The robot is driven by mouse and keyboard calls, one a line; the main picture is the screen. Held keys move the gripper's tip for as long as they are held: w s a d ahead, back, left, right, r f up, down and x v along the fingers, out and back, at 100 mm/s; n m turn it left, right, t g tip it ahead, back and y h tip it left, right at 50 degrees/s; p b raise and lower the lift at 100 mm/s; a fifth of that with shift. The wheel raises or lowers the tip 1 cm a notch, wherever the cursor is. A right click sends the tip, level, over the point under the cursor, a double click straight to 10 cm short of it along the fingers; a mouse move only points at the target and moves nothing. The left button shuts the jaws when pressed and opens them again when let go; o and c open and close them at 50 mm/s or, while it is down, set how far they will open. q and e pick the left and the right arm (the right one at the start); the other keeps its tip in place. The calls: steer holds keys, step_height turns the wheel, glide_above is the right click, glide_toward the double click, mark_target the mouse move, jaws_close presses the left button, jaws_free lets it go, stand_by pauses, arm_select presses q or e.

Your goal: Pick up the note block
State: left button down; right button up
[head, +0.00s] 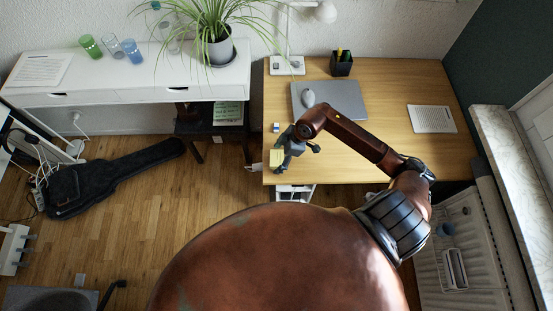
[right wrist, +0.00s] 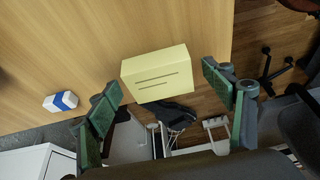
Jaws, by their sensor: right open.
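The note block (head: 276,158) is a pale yellow pad at the left front edge of the wooden desk. It shows larger in the right wrist view (right wrist: 158,74), with two dark lines on its near side face. My right gripper (head: 287,154) is at the block in the head view. In the right wrist view its two green-padded fingers (right wrist: 161,92) are spread wide, one to each side of the block, with a gap on both sides. It holds nothing. My left gripper is in neither view.
A blue-and-white eraser (right wrist: 60,101) lies on the desk (head: 385,165) near the block. A laptop (head: 345,98) with a mouse (head: 308,98), a pen holder (head: 341,64) and a white keyboard-like panel (head: 432,119) are further off. The desk's front right is clear.

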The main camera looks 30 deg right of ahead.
steer(key=shift+c, duration=0.3)
steer(key=shift+r, duration=0.1)
steer(key=c, duration=1.2)
